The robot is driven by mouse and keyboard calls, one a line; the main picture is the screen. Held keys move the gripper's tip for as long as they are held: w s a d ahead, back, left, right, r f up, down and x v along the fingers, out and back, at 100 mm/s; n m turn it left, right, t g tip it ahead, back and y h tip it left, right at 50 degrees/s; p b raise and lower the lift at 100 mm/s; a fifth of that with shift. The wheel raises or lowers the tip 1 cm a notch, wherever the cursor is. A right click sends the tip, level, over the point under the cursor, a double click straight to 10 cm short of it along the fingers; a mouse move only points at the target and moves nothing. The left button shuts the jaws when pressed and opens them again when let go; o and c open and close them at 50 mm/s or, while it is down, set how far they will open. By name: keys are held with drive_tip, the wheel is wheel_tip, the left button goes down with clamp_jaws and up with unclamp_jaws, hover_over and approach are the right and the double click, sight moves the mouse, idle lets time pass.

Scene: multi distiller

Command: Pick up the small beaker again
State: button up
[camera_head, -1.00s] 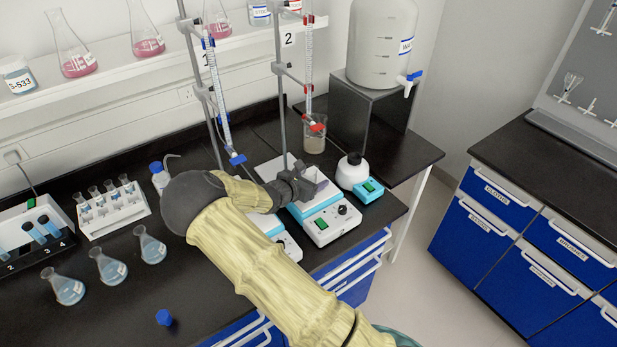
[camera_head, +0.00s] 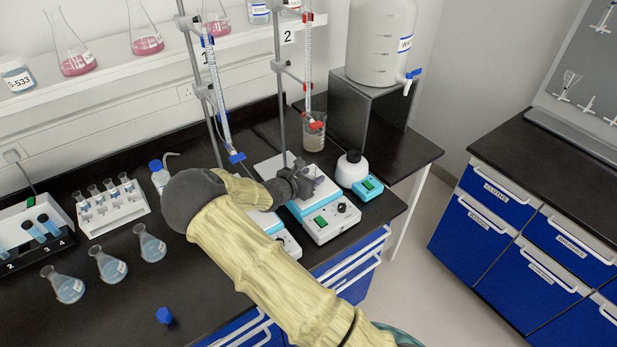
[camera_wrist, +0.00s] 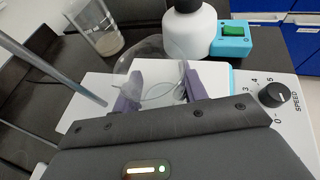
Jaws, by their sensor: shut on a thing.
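The small beaker (camera_wrist: 158,76) is clear glass and hard to make out; in the wrist view it sits between the purple fingertips. My gripper (camera_wrist: 160,92) is shut on it, over the white top plate of the right-hand stirrer. In the head view my gripper (camera_head: 311,183) is above that stirrer (camera_head: 323,222), beside the clamp stand. The beaker is mostly lost behind the fingers there, and I cannot tell whether its base touches the plate.
Behind my gripper, another beaker (camera_head: 313,133) with cloudy liquid stands under burette 2. A white round bottle (camera_head: 351,170) and a blue device (camera_head: 368,188) are close on the right. The stand rod (camera_head: 280,90) rises close to my gripper's left.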

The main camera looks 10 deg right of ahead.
sight(312, 167)
drive_tip(key=shift+r, duration=0.1)
drive_tip(key=shift+r+b, duration=0.45)
drive_tip(key=shift+r, duration=1.1)
drive_tip(key=shift+s+a, duration=0.15)
drive_tip(key=shift+a, duration=0.15)
drive_tip(key=s+a, duration=0.4)
drive_tip(key=s+a+b, duration=0.1)
drive_tip(key=s+a, duration=0.2)
drive_tip(key=a, duration=0.1)
drive_tip(key=s+a+b, duration=0.1)
drive_tip(key=s+a, duration=0.3)
drive_tip(key=a, duration=0.1)
drive_tip(key=shift+s+r, duration=0.1)
drive_tip(key=shift+s, duration=0.2)
drive_tip(key=shift+w, duration=0.15)
